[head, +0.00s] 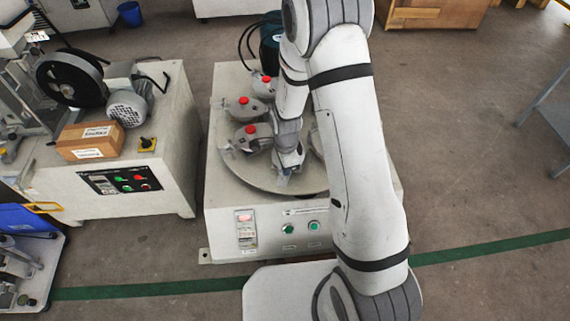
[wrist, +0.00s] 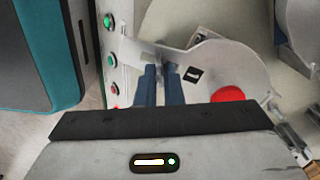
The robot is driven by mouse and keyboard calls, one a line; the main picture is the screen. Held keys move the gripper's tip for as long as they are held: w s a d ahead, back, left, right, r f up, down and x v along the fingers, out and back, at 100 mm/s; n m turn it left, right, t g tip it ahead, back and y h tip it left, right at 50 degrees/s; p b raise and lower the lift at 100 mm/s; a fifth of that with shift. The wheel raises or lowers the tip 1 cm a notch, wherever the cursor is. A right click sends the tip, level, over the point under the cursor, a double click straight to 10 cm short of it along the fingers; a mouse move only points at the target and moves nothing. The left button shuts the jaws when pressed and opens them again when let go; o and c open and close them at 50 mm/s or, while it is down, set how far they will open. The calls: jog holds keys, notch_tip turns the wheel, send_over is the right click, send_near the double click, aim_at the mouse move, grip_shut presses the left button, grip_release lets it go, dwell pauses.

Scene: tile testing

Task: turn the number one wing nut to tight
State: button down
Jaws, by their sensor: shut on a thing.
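My gripper (head: 288,163) reaches down to the front of the round turntable (head: 257,178) in the head view. In the wrist view, the two blue fingers of my gripper (wrist: 159,78) are close together at the edge of a grey metal fixture (wrist: 222,62). They are shut on a small part, which I take to be the wing nut; the fingers hide it, so its angle cannot be told. A small black label (wrist: 193,74) with a white mark lies right of the fingertips, and a red knob (wrist: 227,95) further right.
Several fixtures with red knobs, such as this one (head: 243,107), stand on the turntable's left side. The turntable machine has green buttons (head: 288,228) on its front. A second machine (head: 180,150) with a cardboard box (head: 90,140) stands left.

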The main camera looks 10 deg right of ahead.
jog(key=m+p, duration=0.1)
jog(key=m, duration=0.4)
jog(key=shift+s, duration=0.1)
jog(key=shift+m, duration=0.3)
dwell(0.4)
jog(key=c, duration=1.6)
grip_release()
jog(key=shift+o, duration=0.2)
jog(key=shift+r+p, duration=1.25)
jog(key=shift+r, duration=2.65)
